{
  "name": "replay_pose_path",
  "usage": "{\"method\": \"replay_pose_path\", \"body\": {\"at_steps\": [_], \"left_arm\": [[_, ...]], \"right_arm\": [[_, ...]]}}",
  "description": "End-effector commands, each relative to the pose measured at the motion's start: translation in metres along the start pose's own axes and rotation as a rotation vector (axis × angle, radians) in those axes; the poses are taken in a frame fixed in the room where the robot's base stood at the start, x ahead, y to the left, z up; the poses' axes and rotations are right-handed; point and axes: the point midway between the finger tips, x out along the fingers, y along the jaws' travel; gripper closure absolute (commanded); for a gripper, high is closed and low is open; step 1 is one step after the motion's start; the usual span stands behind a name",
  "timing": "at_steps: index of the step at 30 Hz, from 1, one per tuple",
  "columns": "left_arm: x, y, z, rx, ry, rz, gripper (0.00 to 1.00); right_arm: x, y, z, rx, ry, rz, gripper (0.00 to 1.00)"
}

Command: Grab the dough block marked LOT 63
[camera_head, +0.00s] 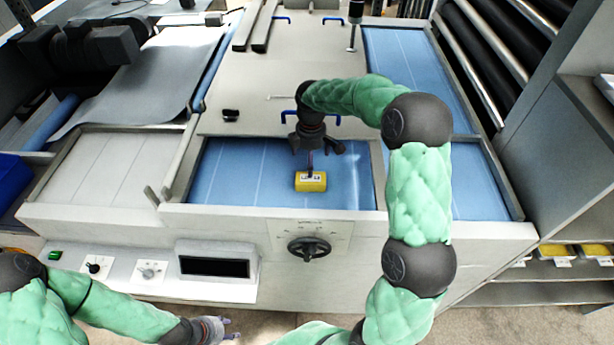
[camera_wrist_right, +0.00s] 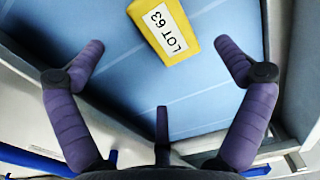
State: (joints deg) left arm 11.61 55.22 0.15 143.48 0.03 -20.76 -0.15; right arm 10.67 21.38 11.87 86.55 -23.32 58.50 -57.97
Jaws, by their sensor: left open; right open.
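The yellow dough block (camera_head: 312,187) lies on the blue belt in the front middle bay of the machine. Its white label reads LOT 63 in the right wrist view, where the block (camera_wrist_right: 166,30) shows at the top centre. My right gripper (camera_head: 314,152) hangs above and just behind the block in the head view. In the right wrist view its purple fingers (camera_wrist_right: 160,48) are spread wide, with the block beyond them and nothing held. My left gripper (camera_head: 224,328) is open and empty at the lower left, in front of the machine.
The blue belt (camera_head: 232,180) around the block is bare. Metal rims (camera_head: 270,209) border the bay. A black knob (camera_head: 309,249) and a dark display (camera_head: 215,267) sit on the front panel. More yellow blocks (camera_head: 557,250) lie on a shelf at the right.

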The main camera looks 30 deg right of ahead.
Motion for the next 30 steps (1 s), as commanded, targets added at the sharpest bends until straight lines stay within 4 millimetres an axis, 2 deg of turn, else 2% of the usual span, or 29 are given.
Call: {"method": "replay_pose_path", "body": {"at_steps": [3, 11, 21, 30], "left_arm": [[0.001, 0.0, 0.0, 0.0, 0.0, 0.0, 0.55], [0.0, 0.0, -0.001, 0.0, 0.001, 0.0, 0.55], [-0.002, 0.001, -0.001, 0.0, 0.001, 0.0, 0.55], [-0.002, 0.001, -0.001, 0.0, 0.001, 0.0, 0.55]], "right_arm": [[0.019, -0.001, 0.0, 0.001, -0.001, -0.004, 0.0], [0.037, -0.001, 0.0, 0.0, 0.0, -0.003, 0.0], [0.079, 0.0, 0.001, 0.0, 0.0, -0.003, 0.0], [0.085, 0.0, 0.001, 0.0, 0.001, -0.001, 0.0]]}}
